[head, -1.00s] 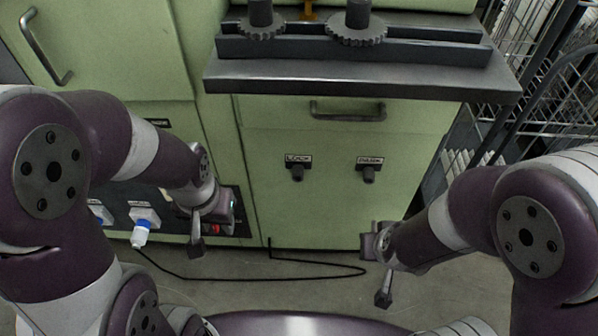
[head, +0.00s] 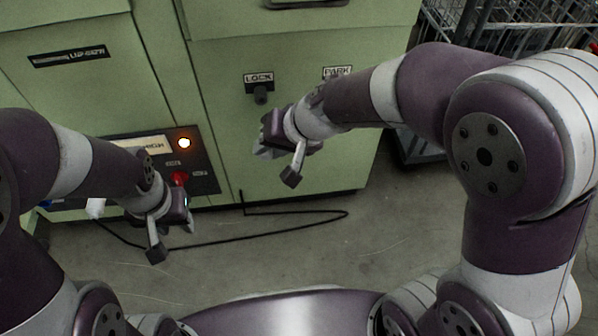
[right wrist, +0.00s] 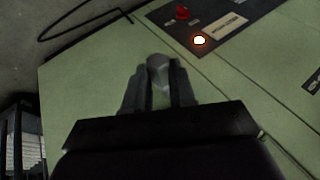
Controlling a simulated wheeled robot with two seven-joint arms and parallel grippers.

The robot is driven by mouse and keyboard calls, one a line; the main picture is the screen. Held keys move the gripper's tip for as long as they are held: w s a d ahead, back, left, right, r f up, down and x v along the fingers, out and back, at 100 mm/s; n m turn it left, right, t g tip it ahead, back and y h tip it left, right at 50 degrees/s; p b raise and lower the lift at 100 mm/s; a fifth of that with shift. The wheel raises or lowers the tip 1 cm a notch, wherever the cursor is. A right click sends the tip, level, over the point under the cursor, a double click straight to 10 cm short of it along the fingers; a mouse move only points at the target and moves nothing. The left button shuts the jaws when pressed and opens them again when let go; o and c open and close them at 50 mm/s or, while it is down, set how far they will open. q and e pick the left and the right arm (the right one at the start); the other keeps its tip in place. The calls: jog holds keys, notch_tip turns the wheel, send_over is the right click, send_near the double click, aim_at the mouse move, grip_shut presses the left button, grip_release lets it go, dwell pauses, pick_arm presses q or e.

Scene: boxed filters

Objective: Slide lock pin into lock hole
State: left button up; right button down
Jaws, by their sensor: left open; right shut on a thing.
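The LOCK fitting (head: 260,95), dark and knob-like, projects from the green cabinet front under its LOCK label (head: 258,77). The PARK label (head: 338,72) is to its right; the fitting below it is hidden behind my right arm. My right gripper (head: 265,145) is in front of the cabinet, just below the LOCK fitting. In the right wrist view its fingers (right wrist: 158,88) are shut on a small pale grey thing (right wrist: 158,64); I cannot tell clearly whether it is the lock pin. My left gripper (head: 186,212) is open near the control panel, with its fingertips hardly visible.
The control panel (head: 205,180) has a lit orange lamp (head: 184,142) and a red switch (head: 178,178), which also show in the right wrist view. A black cable (head: 300,228) lies on the floor. Wire racks (head: 480,35) stand to the right.

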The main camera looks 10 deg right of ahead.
aim_at(261, 95)
jog(key=shift+r, duration=0.15)
jog(key=shift+w, duration=0.15)
jog(key=w, duration=0.5)
jog(key=shift+w, duration=0.3)
dwell(1.6)
jog(key=shift+w+p, duration=0.5)
jog(key=shift+w, duration=1.75)
jog(key=c, duration=0.9)
grip_release()
jog(key=shift+o, duration=0.3)
